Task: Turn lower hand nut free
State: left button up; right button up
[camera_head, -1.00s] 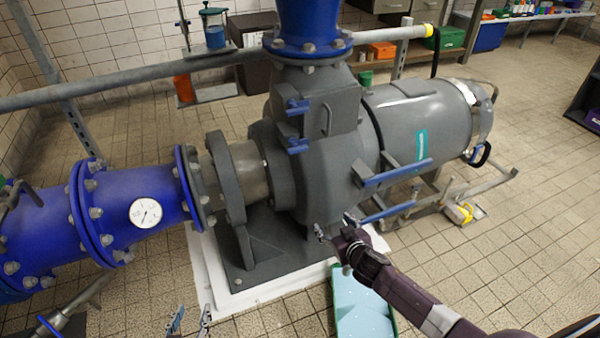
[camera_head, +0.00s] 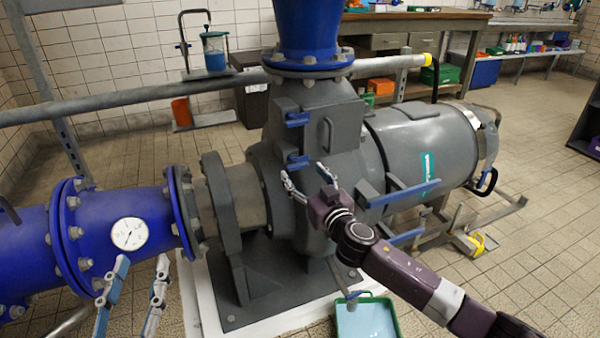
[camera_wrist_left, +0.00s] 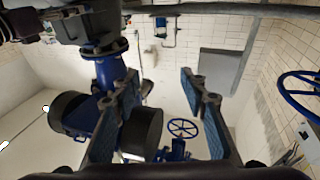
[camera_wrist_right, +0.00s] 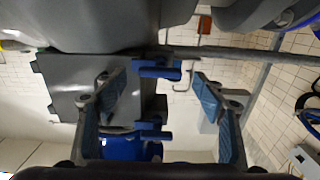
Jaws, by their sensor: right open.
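The lower hand nut (camera_head: 298,162) is a blue T-shaped handle on the grey pump housing's cover. The upper hand nut (camera_head: 297,119) is a similar blue handle above it. My right gripper (camera_head: 306,178) is open just below the lower hand nut in the head view. In the right wrist view, which looks upside down, the lower hand nut (camera_wrist_right: 158,70) shows between the spread fingers, and the upper hand nut (camera_wrist_right: 142,135) is lower in the picture. Contact cannot be told. My left gripper (camera_head: 142,268) is open and empty before the blue pipe.
The blue pipe (camera_head: 105,220) with a white gauge (camera_head: 129,234) lies left. Blue bars (camera_head: 400,194) jut from the pump's right, close to my right arm. A green-rimmed tray (camera_head: 366,318) is on the floor below. A grey rail (camera_head: 130,97) crosses behind.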

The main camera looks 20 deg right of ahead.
aim_at(298, 162)
pick_arm(q)
jog(key=shift+s+d+r+t, duration=0.15)
jog(key=shift+r+t, duration=0.25)
jog(key=shift+r, duration=0.3)
jog(key=shift+s+a+r+t, duration=0.15)
jog(key=shift+r+t, duration=0.25)
jog(key=shift+r, duration=0.3)
pick_arm(e)
jog(key=shift+w+a, duration=0.1)
jog(key=shift+w, duration=1.3)
pick_arm(q)
jog(key=shift+d, duration=0.15)
pick_arm(e)
jog(key=c, duration=1.2)
jog(key=shift+o, duration=0.2)
